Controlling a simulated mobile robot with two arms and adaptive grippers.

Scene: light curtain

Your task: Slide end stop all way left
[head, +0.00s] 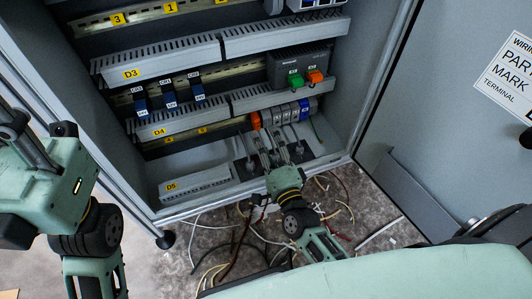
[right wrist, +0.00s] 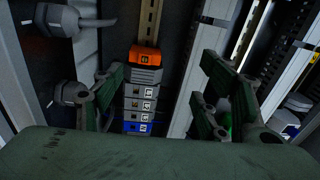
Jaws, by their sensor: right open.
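An orange block (head: 256,121), which looks like the end stop, is the leftmost piece of the terminal row on the lowest rail. It also shows in the right wrist view (right wrist: 146,56), against a grey block with several light blocks and a blue one (right wrist: 137,127) below. My right gripper (head: 273,145) is open and points into the cabinet in front of this row. In the right wrist view its fingers (right wrist: 160,75) appear on either side of the row, apart from the orange block; depth is unclear. My left gripper (head: 25,140) is at the left edge, its fingers partly cut off.
The lowest rail (head: 200,132) is bare left of the orange block. Slotted ducts labelled D4 (head: 190,122) and D5 (head: 196,184) lie above and below it. Blue breakers (head: 170,98) and a dark module (head: 300,68) sit on the rail above. Loose wires (head: 235,235) cover the floor.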

